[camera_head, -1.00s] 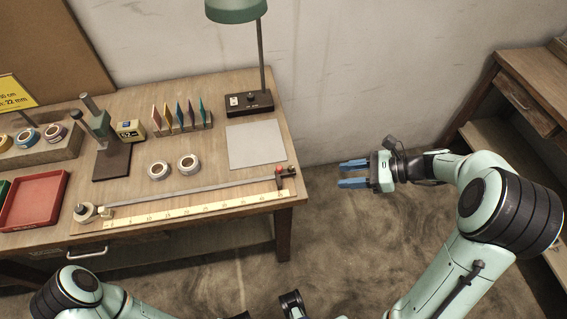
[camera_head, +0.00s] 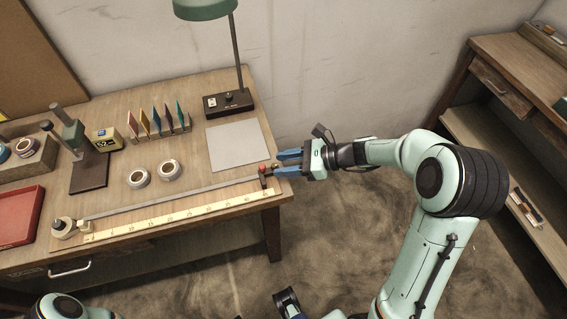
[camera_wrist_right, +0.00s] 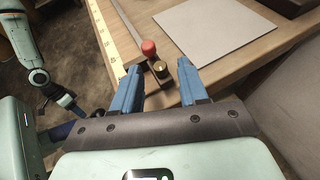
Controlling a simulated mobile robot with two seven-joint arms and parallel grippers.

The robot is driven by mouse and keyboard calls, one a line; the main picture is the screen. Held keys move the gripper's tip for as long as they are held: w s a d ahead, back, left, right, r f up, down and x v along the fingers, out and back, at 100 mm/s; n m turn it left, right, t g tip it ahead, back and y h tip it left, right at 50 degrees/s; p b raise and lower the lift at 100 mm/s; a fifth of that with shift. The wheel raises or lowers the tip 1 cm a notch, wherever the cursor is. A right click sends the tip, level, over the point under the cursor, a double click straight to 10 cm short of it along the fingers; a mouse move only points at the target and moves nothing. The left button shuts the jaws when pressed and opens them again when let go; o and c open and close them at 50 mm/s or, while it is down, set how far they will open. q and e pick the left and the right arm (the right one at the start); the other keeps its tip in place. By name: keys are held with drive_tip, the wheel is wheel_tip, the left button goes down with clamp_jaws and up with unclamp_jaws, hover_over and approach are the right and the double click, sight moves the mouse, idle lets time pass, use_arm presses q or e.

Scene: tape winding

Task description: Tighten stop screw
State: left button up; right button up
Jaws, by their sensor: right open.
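The stop (camera_head: 265,177) sits at the right end of a long metal rail (camera_head: 170,198) on the workbench. In the right wrist view it carries a red ball knob (camera_wrist_right: 148,47) and a small brass screw knob (camera_wrist_right: 160,69). My right gripper (camera_head: 279,163) is open at the bench's right edge, its blue fingers pointing left toward the stop. In the wrist view its fingertips (camera_wrist_right: 160,72) lie on either side of the brass knob, with no contact visible. A dark end piece, probably my left gripper (camera_head: 288,302), shows at the bottom edge; its jaws are unclear.
A yellow ruler (camera_head: 170,217) runs along the rail. A grey sheet (camera_head: 238,145), a lamp base (camera_head: 228,103) and two tape rolls (camera_head: 169,170) lie behind it. A red tray (camera_head: 18,215) is at left. Floor right of the bench is clear.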

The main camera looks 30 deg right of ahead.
drive_tip(key=shift+w+a+f, duration=0.15)
drive_tip(key=shift+w+a, duration=0.05)
drive_tip(key=shift+a, duration=0.05)
clamp_jaws()
